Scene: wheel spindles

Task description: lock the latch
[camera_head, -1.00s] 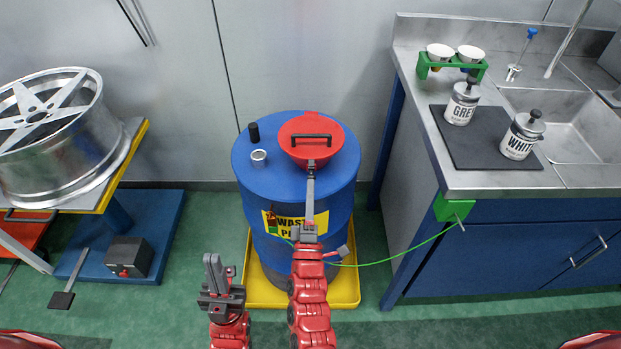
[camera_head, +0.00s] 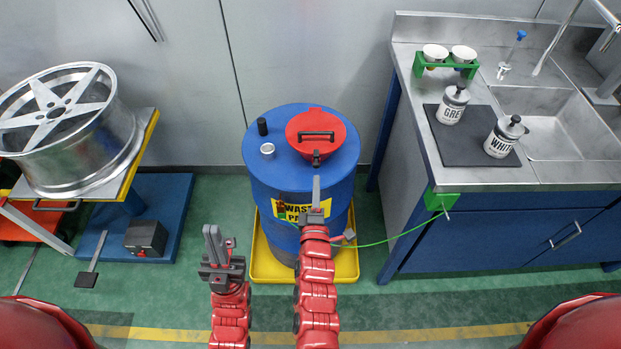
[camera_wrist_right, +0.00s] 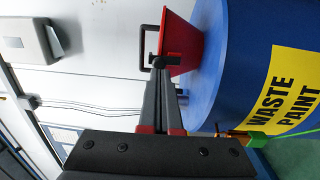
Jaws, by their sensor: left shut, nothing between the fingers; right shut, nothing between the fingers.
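The red funnel (camera_head: 322,133) with a black handle sits on top of the blue drum (camera_head: 260,165); its lid looks shut. The small dark latch (camera_head: 316,157) is at the funnel's front rim. It also shows in the right wrist view (camera_wrist_right: 158,62), just beyond the fingertips. My right gripper (camera_head: 316,179) is shut and empty, pointing at the latch from the front, with a visible gap in the head view. I cannot tell whether the latch is locked. My left gripper (camera_head: 212,230) is shut and empty, pointing up over the floor left of the drum.
A black cap (camera_head: 262,127) and a metal bung (camera_head: 267,149) are on the drum top. The drum stands in a yellow tray (camera_head: 262,266). A sink counter (camera_head: 470,178) is at the right, a wheel rim (camera_head: 70,135) on a stand at the left. A green cable (camera_head: 400,238) runs between drum and counter.

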